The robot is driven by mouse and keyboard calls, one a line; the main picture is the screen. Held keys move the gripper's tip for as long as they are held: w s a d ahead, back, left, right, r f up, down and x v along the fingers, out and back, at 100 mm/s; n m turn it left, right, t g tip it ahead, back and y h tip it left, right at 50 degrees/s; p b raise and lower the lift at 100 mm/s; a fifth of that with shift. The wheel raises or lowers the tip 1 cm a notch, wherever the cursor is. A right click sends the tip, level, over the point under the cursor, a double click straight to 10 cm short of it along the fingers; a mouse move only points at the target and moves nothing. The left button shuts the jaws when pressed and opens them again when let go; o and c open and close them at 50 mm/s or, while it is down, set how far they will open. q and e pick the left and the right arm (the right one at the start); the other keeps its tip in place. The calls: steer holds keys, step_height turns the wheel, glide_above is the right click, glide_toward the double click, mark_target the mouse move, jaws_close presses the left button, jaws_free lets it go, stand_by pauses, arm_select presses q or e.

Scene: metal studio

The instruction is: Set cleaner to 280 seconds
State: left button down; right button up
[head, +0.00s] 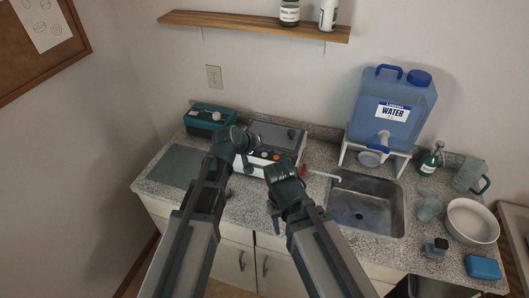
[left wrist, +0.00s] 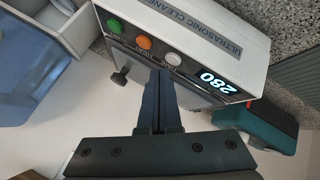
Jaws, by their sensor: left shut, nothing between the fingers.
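The ultrasonic cleaner (head: 276,137) is a white box with a grey lid on the counter, behind my arms. In the left wrist view its front panel (left wrist: 193,45) appears upside down. A green button (left wrist: 114,26), an orange button (left wrist: 144,43) and a white button (left wrist: 173,59) sit in a row beside a lit display (left wrist: 207,80) reading 280. My left gripper (left wrist: 165,76) is shut and empty, its tips just short of the white button; contact cannot be told. In the head view, my left gripper (head: 247,168) is before the panel. My right gripper (head: 274,217) hangs over the counter's front, its fingers unclear.
A teal device (head: 207,117) stands left of the cleaner, behind a grey-green mat (head: 172,166). To the right are a sink (head: 366,205), a blue water jug (head: 391,97) on a stand, and a white bowl (head: 472,221). A wooden shelf (head: 240,25) hangs above.

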arm_select(q)
steer(key=shift+r, duration=0.1)
step_height(320, 180, up, 5)
steer(key=p, duration=0.5)
stand_by(0.5)
steer(key=shift+s+f, duration=0.2)
steer(key=s+a+f+m+g+y+b, duration=0.1)
steer(key=s+a+f+m+g+y, duration=0.1)
steer(key=s, duration=0.6)
steer(key=s+a+f+m+g+y+b, duration=0.1)
steer(key=s+f+g+y+b, duration=0.1)
steer(key=s+f, duration=0.3)
steer(key=s+a+f+m+g+y+b, duration=0.2)
steer(key=s+f+g, duration=0.1)
steer(key=s, duration=0.9)
steer(key=shift+s+a+f+m+g+y, duration=0.15)
steer(key=shift+a+f+m+g+y, duration=0.2)
steer(key=shift+f, duration=0.2)
